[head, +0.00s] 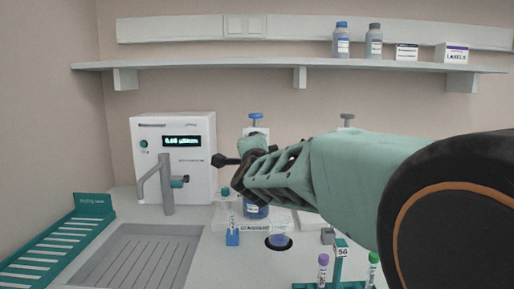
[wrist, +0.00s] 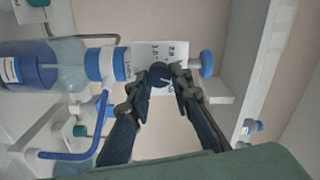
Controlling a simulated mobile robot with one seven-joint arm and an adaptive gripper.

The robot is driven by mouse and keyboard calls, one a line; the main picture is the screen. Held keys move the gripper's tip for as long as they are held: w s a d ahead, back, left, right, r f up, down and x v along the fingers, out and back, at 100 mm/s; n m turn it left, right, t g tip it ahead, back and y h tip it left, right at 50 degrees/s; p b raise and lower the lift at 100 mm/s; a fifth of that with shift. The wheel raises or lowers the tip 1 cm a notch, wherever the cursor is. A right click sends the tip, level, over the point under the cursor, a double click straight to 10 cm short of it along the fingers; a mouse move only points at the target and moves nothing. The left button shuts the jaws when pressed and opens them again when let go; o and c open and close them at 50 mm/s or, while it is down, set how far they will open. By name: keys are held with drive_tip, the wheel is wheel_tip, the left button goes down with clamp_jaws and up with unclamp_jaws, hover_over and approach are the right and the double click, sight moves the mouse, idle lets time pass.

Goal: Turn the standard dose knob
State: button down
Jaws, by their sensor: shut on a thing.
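In the wrist view a small dark blue dose knob (wrist: 160,73) sits in front of a white card with printed numbers (wrist: 150,52), on a dispenser lying sideways in the picture. My gripper (wrist: 163,83) has its two dark fingers closed on the knob, one on each side. The dispenser's blue collar (wrist: 106,64) and clear bottle (wrist: 65,62) are to the left. In the head view my gripper (head: 243,165) is in front of the dispenser, whose blue top (head: 256,116) shows above it and blue-labelled bottle (head: 257,210) below. The knob is hidden there.
A white meter (head: 190,130) with a lit display stands left. A second dispenser's grey top (head: 347,118) shows behind my arm. A shelf (head: 220,65) runs above.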

drive_tip(key=c, duration=1.7)
unclamp_jaws()
drive_tip(key=shift+c, duration=0.2)
drive_tip(key=o, duration=0.6)
drive_tip(key=r, duration=0.7)
drive_tip(key=shift+w+d+r, duration=0.1)
drive_tip(key=shift+w+r, duration=0.25)
drive_tip(key=shift+c, duration=0.2)
drive_tip(key=shift+s+r, duration=0.3)
drive_tip(key=shift+r, duration=0.25)
drive_tip(key=shift+s+r, duration=0.3)
drive_tip(key=shift+r, duration=0.2)
drive_tip(key=c, duration=0.6)
drive_tip(key=shift+o, duration=0.2)
drive_tip(key=shift+w+r, duration=0.15)
drive_tip(key=shift+w, duration=0.1)
